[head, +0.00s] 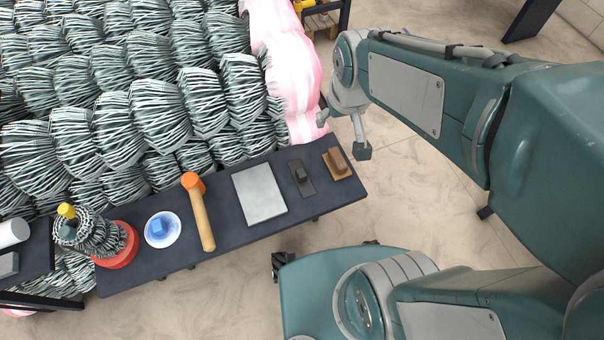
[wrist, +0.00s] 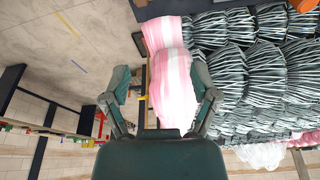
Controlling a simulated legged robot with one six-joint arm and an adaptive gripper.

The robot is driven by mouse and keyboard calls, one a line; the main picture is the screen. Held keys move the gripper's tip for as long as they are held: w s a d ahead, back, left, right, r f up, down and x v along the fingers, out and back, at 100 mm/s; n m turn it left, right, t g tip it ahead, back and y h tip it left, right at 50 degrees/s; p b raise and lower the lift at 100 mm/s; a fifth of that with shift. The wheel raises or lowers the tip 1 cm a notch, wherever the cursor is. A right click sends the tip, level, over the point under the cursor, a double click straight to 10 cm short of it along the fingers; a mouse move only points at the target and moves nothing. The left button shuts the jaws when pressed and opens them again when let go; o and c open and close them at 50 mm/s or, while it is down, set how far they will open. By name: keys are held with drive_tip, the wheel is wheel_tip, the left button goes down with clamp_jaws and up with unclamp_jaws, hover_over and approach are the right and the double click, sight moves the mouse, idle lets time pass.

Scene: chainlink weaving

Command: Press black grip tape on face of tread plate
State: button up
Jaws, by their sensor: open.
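A flat light grey plate (head: 260,193), which looks like the tread plate, lies on the dark bench. A thin dark strip with a raised black block on it (head: 302,178), which looks like the black grip tape, lies just right of the plate, apart from it. My gripper (head: 342,135) is open and empty, beyond the bench's right end, above and right of the strip in the head view. In the wrist view my gripper (wrist: 160,82) has its fingers spread wide with nothing between them. The plate and strip cannot be made out in the wrist view.
The dark bench (head: 225,235) also holds a brown block on a tan base (head: 338,162), an orange-headed mallet (head: 199,212), a white bowl with a blue piece (head: 162,230) and a red-based coil (head: 120,247). Bundled wire rolls (head: 160,115) and pink-white wrapping (head: 290,70) crowd behind.

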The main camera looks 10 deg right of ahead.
drive_tip(key=w+a+f+g, duration=0.2)
drive_tip(key=w+a+f, duration=0.1)
drive_tip(key=f, duration=0.4)
drive_tip(key=n+g, duration=0.1)
drive_tip(key=n, duration=0.1)
hover_over(301, 172)
wheel_tip(301, 172, down, 10)
wheel_tip(301, 172, down, 11)
drive_tip(key=shift+w+r, duration=0.1)
drive_tip(key=c, duration=1)
